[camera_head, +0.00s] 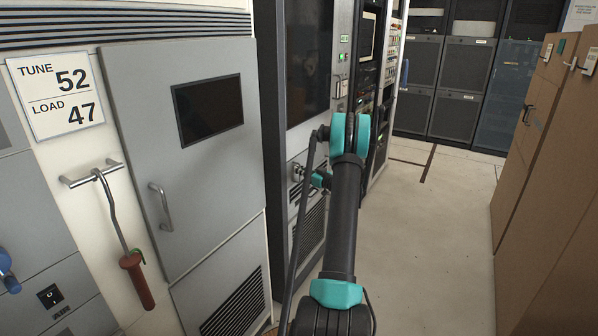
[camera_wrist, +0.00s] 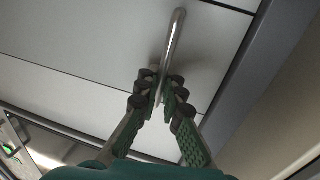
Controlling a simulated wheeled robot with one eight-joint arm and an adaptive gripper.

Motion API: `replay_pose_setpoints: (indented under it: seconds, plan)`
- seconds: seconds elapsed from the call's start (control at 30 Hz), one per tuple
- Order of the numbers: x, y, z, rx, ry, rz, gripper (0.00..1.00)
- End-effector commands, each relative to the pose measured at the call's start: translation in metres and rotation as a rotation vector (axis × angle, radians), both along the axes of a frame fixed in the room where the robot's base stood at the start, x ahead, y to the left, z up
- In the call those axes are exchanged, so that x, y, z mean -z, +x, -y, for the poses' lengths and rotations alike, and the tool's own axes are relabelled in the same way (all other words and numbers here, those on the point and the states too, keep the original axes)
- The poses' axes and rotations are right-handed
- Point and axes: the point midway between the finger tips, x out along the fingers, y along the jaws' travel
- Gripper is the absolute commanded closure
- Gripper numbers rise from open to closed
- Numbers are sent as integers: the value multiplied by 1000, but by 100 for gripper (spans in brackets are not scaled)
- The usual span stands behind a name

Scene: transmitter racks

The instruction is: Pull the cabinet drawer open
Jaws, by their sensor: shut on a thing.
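In the wrist view, a curved metal handle (camera_wrist: 176,38) stands out from a pale flat drawer front (camera_wrist: 90,70). My gripper (camera_wrist: 162,88) is shut on the handle's near part, with its dark finger pads on both sides of the bar. In the head view, my gripper (camera_head: 299,172) is small and partly hidden by my arm, against the pale lower front of the dark-framed rack. The handle cannot be made out there. Thin seams run across the pale panels in the wrist view; I cannot tell whether the drawer stands out from its frame.
A grey cabinet door (camera_head: 195,130) with its own handle (camera_head: 161,207) is at left, beside a hanging red-handled hook (camera_head: 136,275). Brown cabinets (camera_head: 550,190) line the right. The floor (camera_head: 430,240) between is clear. Dark racks (camera_head: 455,85) stand at the back.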

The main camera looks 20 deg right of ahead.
Motion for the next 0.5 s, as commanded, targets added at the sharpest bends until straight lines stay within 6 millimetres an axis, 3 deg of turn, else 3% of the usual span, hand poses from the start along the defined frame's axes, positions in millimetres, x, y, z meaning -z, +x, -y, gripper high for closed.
replay_pose_setpoints:
  seconds: [0.27,0.5]
  plan:
    - [0,-33,27,4,0,-1,100]
    - [0,-84,67,6,0,-1,100]
